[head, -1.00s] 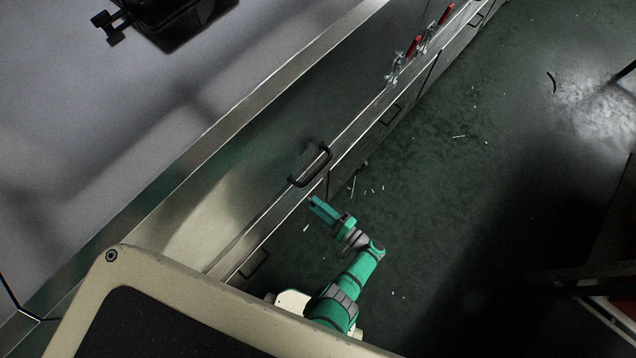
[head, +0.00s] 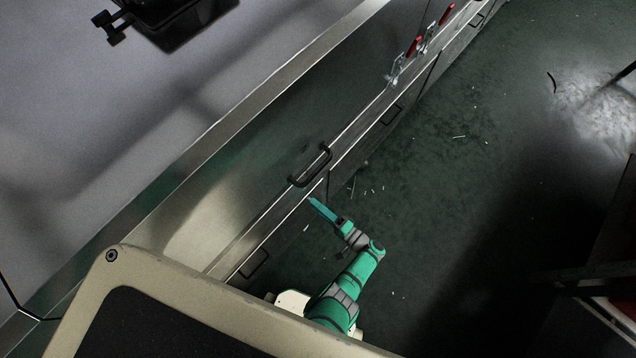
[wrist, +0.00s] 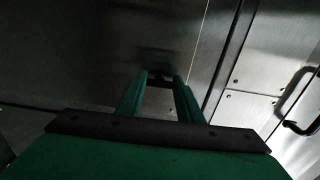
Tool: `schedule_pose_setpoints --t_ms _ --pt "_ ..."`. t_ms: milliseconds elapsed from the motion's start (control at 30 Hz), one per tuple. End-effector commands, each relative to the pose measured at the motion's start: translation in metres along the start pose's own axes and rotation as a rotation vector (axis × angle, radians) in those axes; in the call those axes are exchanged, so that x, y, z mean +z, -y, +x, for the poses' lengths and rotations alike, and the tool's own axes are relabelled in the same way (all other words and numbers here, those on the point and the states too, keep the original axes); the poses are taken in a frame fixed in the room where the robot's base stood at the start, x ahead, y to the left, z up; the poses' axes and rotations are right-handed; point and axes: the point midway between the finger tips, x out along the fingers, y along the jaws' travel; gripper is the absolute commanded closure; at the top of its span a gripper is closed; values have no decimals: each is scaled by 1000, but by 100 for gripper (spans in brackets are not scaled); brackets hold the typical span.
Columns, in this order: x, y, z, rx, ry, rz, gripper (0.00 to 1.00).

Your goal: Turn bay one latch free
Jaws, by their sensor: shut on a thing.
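My gripper (head: 312,201) reaches up to the front face of the metal cabinet, just below a black bar handle in the head view. In the wrist view my two green fingers (wrist: 160,82) are shut on a small dark latch (wrist: 161,77) on the steel panel. Only a little of the latch shows between the fingertips, so its angle is hard to tell. In the head view the latch is hidden. No bay label can be read.
The black bar handle (head: 310,166) stands out from the cabinet's upper edge. Red-handled clamps (head: 415,46) sit farther along it. In the wrist view a panel seam and a curved handle (wrist: 293,100) lie to the right. The green floor beside my arm is open, with small scraps.

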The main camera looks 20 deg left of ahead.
Motion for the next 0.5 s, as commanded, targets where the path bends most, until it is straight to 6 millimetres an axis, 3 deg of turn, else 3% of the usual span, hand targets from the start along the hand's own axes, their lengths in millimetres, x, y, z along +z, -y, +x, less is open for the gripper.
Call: schedule_pose_setpoints --t_ms 133,167,200,500 --pt "1 -1 0 2 1 1 90" --pt "1 -1 0 2 1 1 60" --pt "1 -1 0 2 1 1 50" --pt "0 0 0 1 0 1 48"
